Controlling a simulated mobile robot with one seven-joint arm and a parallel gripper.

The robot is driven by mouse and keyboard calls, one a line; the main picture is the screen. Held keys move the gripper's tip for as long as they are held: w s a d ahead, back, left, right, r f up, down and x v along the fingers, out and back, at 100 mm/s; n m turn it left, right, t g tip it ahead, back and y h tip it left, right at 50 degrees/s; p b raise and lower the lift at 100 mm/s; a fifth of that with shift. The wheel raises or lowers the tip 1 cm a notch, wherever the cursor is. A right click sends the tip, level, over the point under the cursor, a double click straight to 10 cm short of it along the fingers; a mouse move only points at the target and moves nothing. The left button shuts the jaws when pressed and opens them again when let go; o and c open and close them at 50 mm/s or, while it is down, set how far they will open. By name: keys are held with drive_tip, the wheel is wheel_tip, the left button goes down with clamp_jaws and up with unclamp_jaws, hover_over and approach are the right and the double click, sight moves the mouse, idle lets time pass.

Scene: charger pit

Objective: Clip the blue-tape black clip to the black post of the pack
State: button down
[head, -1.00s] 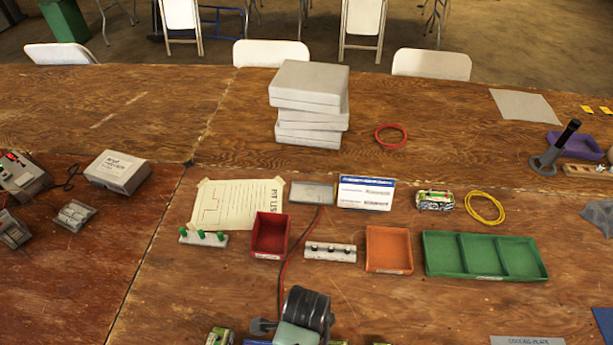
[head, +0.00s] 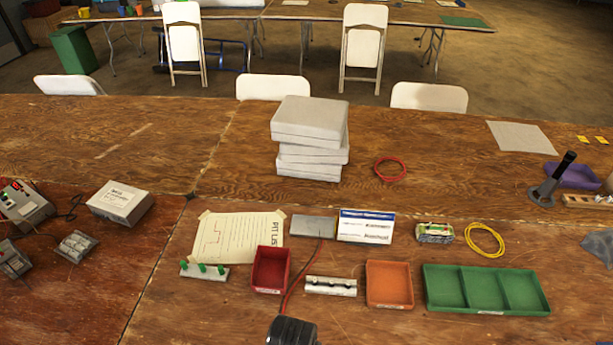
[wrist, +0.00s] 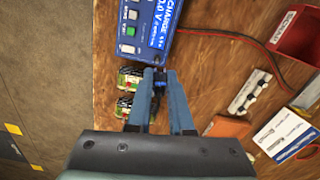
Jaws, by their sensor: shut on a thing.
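In the wrist view my gripper (wrist: 158,84) is shut on a small black clip with blue tape (wrist: 158,82), between the fingertips. It is just below the blue charger box (wrist: 152,28). Two packs with green and light labels, an upper one (wrist: 131,77) and a lower one (wrist: 124,105), lie just left of my fingers. The clip is apart from the upper pack as seen, but the height between them is unclear. I cannot make out a black post on either pack. In the head view only a dark part of my arm shows at the bottom edge.
A red bin (head: 271,270), a white rail (head: 331,286), an orange tray (head: 389,284) and a green three-part tray (head: 486,289) stand in a row. A red and black cable (wrist: 240,38) runs from the charger. Stacked white boxes (head: 310,140) stand behind.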

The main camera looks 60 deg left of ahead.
drive_tip(key=s+a+n+p, duration=0.1)
drive_tip(key=s+a+n, duration=0.3)
drive_tip(key=n, duration=0.1)
drive_tip(key=s+a+f+n+p, duration=0.1)
drive_tip(key=s+a+n, duration=0.3)
drive_tip(key=s+n, duration=0.1)
drive_tip(key=s+a+n+p, duration=0.1)
drive_tip(key=s+a+n, duration=0.4)
drive_tip(key=n, duration=0.1)
drive_tip(key=shift+s+f+p, duration=0.15)
drive_tip(key=shift+p, duration=0.2)
drive_tip(key=shift+f, duration=0.15)
drive_tip(key=shift+f+b, duration=2.6)
drive_tip(key=shift+f, duration=0.75)
drive_tip(key=shift+f, duration=0.25)
drive_tip(key=c, duration=0.7)
unclamp_jaws()
drive_tip(key=shift+c, duration=0.2)
